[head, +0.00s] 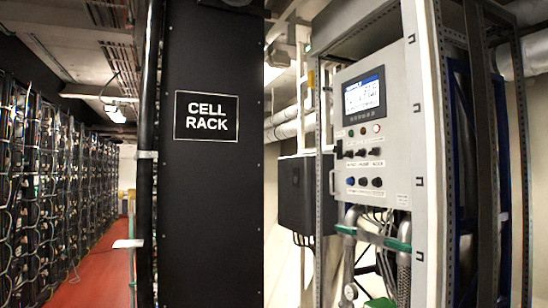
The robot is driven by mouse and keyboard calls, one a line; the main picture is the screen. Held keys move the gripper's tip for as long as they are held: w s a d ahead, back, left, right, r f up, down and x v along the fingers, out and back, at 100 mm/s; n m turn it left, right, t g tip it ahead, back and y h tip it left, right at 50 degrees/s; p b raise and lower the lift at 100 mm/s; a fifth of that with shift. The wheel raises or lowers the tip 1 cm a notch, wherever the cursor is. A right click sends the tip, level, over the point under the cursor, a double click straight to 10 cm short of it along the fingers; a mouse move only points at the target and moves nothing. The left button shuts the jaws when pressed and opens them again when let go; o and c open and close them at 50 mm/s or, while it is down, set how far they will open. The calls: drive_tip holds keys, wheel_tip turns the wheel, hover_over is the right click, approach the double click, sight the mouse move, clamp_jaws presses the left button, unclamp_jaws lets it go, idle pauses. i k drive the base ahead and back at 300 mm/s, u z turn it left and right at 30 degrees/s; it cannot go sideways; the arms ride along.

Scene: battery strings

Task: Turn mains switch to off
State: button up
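A light grey control panel (398,120) stands right of centre in the head view, in a metal frame. It has a lit display (364,95) at the top. Below the display is a row of black switches (362,152). Lower down are a blue knob (350,181) and black knobs (377,182). The labels are too small to read, so I cannot tell which one is the mains switch or how it is set. My gripper is not in view.
A black cabinet marked CELL RACK (207,200) stands left of the panel. A dark box (300,195) hangs behind the panel. Pipes and hoses (380,242) run below it.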

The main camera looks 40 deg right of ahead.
sight(348, 153)
drive_tip(key=i, duration=1.05)
drive_tip(key=z, duration=0.4)
